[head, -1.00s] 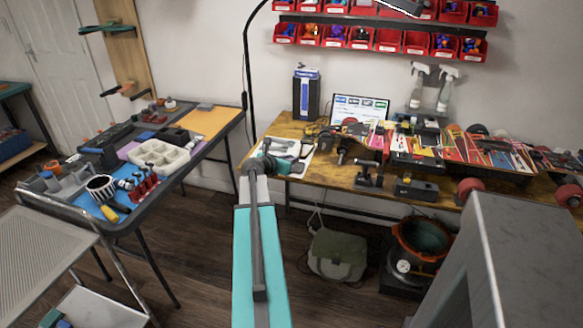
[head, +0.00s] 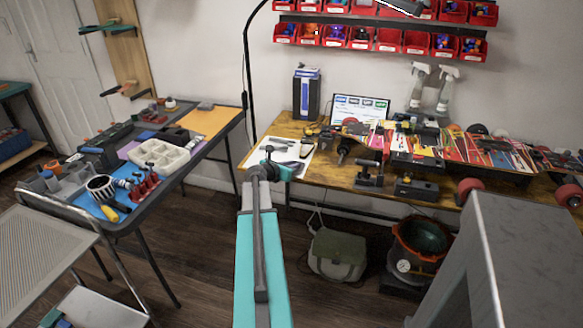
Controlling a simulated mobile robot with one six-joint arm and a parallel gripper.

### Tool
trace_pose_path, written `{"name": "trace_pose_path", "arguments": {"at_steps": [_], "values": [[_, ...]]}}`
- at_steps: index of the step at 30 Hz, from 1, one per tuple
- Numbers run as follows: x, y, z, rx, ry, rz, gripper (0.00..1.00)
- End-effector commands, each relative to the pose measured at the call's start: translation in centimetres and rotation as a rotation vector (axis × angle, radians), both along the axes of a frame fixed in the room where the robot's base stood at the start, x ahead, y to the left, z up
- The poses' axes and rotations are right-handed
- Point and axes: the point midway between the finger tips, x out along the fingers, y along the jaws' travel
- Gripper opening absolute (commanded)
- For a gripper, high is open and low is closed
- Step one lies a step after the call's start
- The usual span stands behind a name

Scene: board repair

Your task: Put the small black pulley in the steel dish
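My arm reaches forward from the bottom middle of the head view, and its far end is over the left end of the wooden workbench (head: 318,185). My gripper (head: 270,152) is small there and mostly hidden by my own wrist, so I cannot see its fingers or whether it holds anything. A printed sheet (head: 297,150) lies on the bench just beside and beyond it. I cannot pick out the small black pulley or the steel dish; both may be too small to tell or hidden behind my arm.
A grey metal cabinet (head: 535,240) stands close at right.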

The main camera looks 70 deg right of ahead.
Motion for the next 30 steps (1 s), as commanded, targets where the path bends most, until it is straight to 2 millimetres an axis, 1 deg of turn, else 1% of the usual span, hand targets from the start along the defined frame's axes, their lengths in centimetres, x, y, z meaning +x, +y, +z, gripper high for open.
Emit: {"name": "trace_pose_path", "arguments": {"at_steps": [13, 16, 23, 30], "values": [[0.0, 0.0, 0.3, 0.0, -0.001, 0.0, 0.26], [0.0, 0.4, 0.3, 0.0, 0.0, 0.0, 0.26], [0.3, 2.2, 1.0, 0.0, 0.0, 0.001, 0.26], [0.8, 4.8, 2.2, 0.0, -0.001, 0.001, 0.26]]}}
